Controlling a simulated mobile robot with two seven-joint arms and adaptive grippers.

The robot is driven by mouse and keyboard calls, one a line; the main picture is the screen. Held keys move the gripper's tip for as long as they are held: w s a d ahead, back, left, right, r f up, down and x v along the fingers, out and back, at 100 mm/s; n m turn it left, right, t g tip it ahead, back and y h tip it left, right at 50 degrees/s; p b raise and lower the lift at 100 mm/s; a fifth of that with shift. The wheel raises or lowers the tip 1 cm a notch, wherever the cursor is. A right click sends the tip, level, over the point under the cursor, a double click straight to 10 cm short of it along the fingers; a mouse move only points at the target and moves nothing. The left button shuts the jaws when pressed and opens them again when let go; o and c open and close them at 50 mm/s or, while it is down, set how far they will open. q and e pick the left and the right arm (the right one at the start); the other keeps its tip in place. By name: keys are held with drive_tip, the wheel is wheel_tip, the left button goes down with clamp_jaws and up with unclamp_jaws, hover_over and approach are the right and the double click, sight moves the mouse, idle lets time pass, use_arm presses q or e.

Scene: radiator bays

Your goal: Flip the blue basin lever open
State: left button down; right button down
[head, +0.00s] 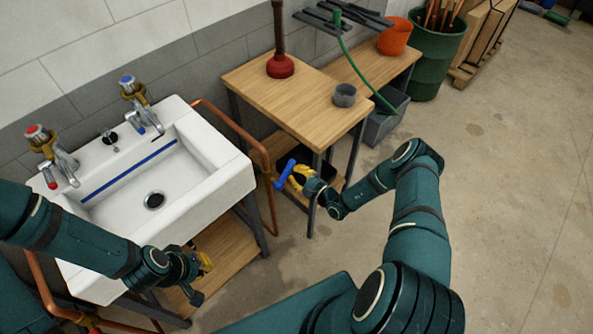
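The white basin (215,180) has a brass-and-chrome tap with a blue cap (127,82) at its right back corner. A short blue-tipped lever (157,131) points down beside that tap.
A red-capped tap (38,135) stands at the basin's left. The copper pipe (240,132) runs down right of the basin. A wooden table (300,90) behind holds a red plunger (280,66) and a grey cup (344,95).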

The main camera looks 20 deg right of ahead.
drive_tip(key=shift+s+a+r+n+p, duration=0.2)
drive_tip(key=shift+a+r+n+p, duration=0.4)
drive_tip(key=shift+n+p, duration=0.5)
drive_tip(key=shift+s+a+r+n+p, duration=0.15)
drive_tip(key=shift+a+r+n+p, duration=0.35)
drive_tip(key=shift+n+p, duration=0.55)
drive_tip(key=shift+s+a+r+n+p, duration=0.2)
drive_tip(key=shift+a+r+n+p, duration=0.4)
drive_tip(key=shift+n+p, duration=0.5)
drive_tip(key=shift+d, duration=0.1)
drive_tip(key=b, duration=0.2)
approach(289, 173)
drive_tip(key=w+d+r, duration=0.1)
drive_tip(key=d, duration=0.2)
drive_tip(key=shift+s+d+r, duration=0.25)
drive_tip(key=shift+s+d, duration=0.15)
drive_tip(key=shift+s, duration=0.25)
